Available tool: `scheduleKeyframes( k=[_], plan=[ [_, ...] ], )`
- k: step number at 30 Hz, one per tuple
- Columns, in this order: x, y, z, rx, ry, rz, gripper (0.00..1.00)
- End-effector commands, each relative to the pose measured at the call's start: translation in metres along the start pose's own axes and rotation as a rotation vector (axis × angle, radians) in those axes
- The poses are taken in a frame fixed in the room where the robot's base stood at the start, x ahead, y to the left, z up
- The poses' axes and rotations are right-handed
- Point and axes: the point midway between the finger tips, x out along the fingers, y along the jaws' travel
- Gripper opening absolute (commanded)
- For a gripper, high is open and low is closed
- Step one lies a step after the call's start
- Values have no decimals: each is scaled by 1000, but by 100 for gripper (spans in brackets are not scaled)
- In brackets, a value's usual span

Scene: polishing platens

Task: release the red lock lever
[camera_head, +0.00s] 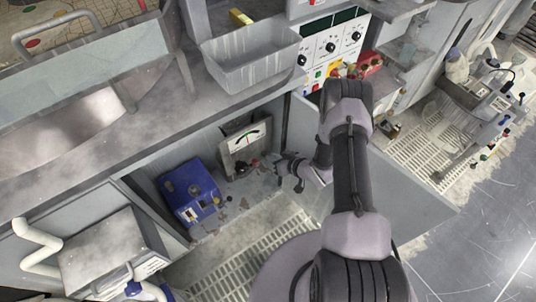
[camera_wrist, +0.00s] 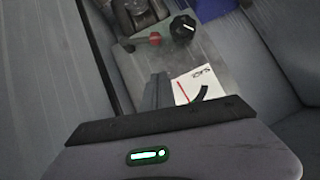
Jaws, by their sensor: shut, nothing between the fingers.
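A small red lever (camera_wrist: 153,39) shows in the wrist view, on the grey face of a gauge box, left of a black knob (camera_wrist: 184,27). In the head view the gauge box (camera_head: 240,130) stands inside the open cabinet; a small red part (camera_head: 255,162) is low on its front. My gripper (camera_head: 281,165) is in the cabinet opening, just right of the box. In the wrist view my gripper (camera_wrist: 157,78) is shut and empty, its fingers in front of the box near the white dial (camera_wrist: 198,88). It appears apart from the red lever.
A blue box (camera_head: 192,193) sits left of the gauge box on the cabinet floor. An open cabinet door (camera_head: 400,190) stands to the right of the opening, partly behind my arm. A grey bin (camera_head: 250,62) hangs above. A slotted grate (camera_head: 250,252) lies in front.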

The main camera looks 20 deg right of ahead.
Motion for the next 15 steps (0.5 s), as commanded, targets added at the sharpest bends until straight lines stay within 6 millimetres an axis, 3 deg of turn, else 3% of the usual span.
scheduleKeyframes(
  k=[9,15],
  plan=[
    [73,1,4,-3,0,0,0],
    [95,1,24,0,-2,0,0]
  ],
)
